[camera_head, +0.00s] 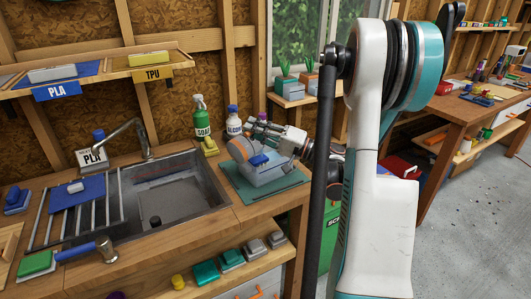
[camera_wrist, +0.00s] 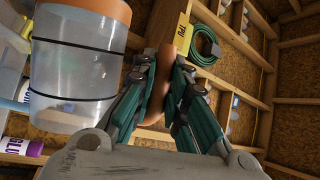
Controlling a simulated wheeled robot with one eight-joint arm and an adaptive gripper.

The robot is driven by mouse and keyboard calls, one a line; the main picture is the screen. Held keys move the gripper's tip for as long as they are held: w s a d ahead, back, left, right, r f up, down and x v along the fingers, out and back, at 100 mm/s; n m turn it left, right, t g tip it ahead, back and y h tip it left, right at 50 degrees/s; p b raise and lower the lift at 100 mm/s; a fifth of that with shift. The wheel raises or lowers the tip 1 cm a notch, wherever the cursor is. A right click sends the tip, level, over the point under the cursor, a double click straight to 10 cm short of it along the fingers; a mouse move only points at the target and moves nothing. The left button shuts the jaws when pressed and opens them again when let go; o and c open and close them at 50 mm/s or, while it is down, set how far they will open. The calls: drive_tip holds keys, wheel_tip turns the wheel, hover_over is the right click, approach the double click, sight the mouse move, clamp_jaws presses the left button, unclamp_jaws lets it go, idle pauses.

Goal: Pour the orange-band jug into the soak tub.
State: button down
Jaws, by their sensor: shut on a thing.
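The orange-band jug (camera_wrist: 78,75) is clear with an orange band and dark rings, at the left of the wrist view. My gripper (camera_wrist: 163,100) is shut on its orange-brown handle (camera_wrist: 160,95). In the head view, my gripper (camera_head: 284,145) reaches in from the right, and the jug (camera_head: 240,149) looks tilted above a grey-blue tub (camera_head: 264,177), which seems to be the soak tub. The tub stands on a green mat (camera_head: 290,187) right of the sink. A small blue thing (camera_head: 259,160) shows at it. I cannot tell whether liquid is flowing; the tub's inside is mostly hidden.
The sink (camera_head: 180,190) lies just left of the mat. A green soap bottle (camera_head: 200,117) and a white alcohol bottle (camera_head: 233,120) stand behind the tub. A shelf with several blocks (camera_head: 232,260) runs below.

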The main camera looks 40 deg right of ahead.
drive_tip(key=shift+d+r, duration=0.1)
drive_tip(key=shift+d, duration=0.15)
drive_tip(key=shift+d+f+m+t+h+b, duration=0.15)
drive_tip(key=shift+d+m+t+b, duration=0.2)
drive_tip(key=shift+m+b, duration=0.25)
drive_tip(key=shift+d+f+m+t+h+b, duration=0.15)
drive_tip(key=shift+d+m+t+b, duration=0.1)
drive_tip(key=shift+d+m+b, duration=0.3)
idle(1.3)
drive_tip(key=shift+d+r+m+t, duration=0.15)
drive_tip(key=shift+d+m+t, duration=0.15)
drive_tip(key=shift+m, duration=0.25)
